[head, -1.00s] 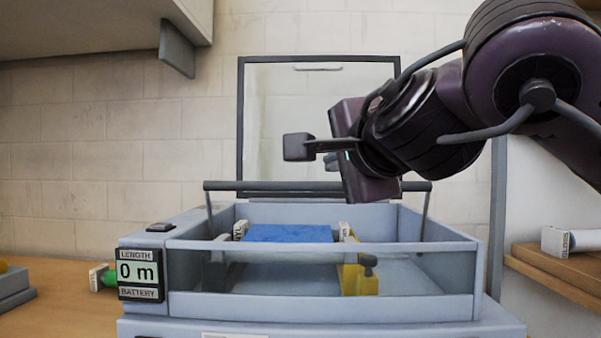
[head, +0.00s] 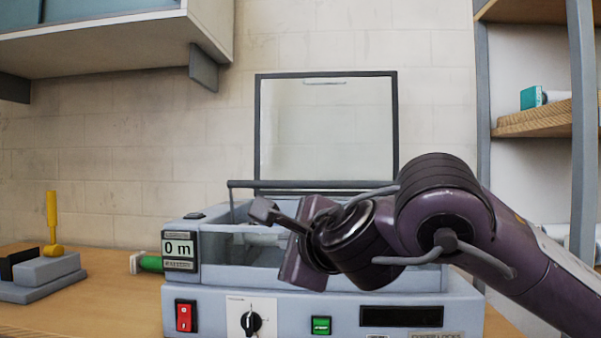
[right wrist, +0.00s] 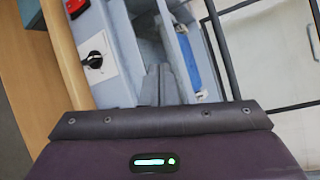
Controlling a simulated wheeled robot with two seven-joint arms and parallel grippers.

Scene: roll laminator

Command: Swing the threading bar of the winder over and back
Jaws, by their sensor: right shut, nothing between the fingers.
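The threading bar (head: 290,184) is a dark bar across the rear of the grey laminator's open tray (head: 235,252), raised on side arms. It also shows in the right wrist view as a dark rod (right wrist: 221,50). A blue roll (right wrist: 187,62) lies in the tray. My left gripper is not in view.
A clear framed lid (head: 325,125) stands upright behind the tray. The front panel carries a red switch (head: 185,316), a dial (head: 251,322) and a green button (head: 320,325). A yellow-handled tool (head: 52,225) stands at left. Shelves (head: 545,118) are at right.

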